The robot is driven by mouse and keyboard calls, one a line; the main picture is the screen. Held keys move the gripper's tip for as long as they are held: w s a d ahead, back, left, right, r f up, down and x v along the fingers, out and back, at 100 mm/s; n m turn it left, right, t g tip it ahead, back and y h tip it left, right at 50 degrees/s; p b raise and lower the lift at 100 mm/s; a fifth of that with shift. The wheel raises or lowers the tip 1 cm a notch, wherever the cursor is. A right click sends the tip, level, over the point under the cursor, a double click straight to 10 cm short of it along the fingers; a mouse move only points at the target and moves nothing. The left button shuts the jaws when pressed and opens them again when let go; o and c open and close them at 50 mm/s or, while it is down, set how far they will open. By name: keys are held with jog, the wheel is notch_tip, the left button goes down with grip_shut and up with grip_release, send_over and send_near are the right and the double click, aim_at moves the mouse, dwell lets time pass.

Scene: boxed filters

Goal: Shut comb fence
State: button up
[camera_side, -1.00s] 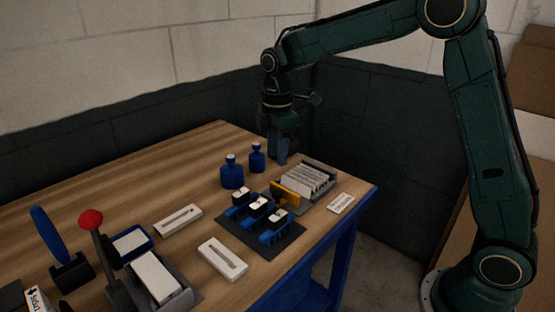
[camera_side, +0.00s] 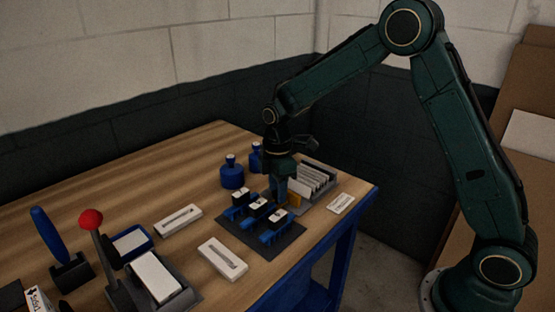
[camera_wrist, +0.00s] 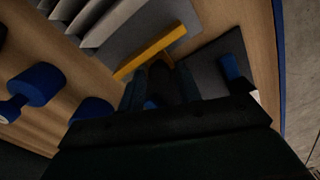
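The comb fence looks to be the yellow-orange bar (camera_wrist: 150,52) at the edge of the grey rack; in the side view only a small part (camera_side: 295,198) shows beside my gripper. My gripper (camera_side: 281,198) points down at the bar, between the rack and the dark mat. In the wrist view the dark fingers (camera_wrist: 170,80) are right at the bar, near a short yellow piece that sticks out from it. I cannot tell whether they touch it, or how wide they are open. The grey rack (camera_side: 328,187) holds several upright white filters (camera_side: 314,176).
A dark mat (camera_side: 285,243) with blue holders (camera_side: 272,237) lies in front of my gripper. Two blue bottles (camera_side: 232,173) stand left of it. White labelled blocks (camera_side: 222,258) and a red-knobbed lever (camera_side: 91,219) are further left. The table's right edge is close.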

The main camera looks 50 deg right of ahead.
grip_shut()
jog(key=shift+d, duration=1.8)
grip_release()
jog(key=shift+r, duration=0.1)
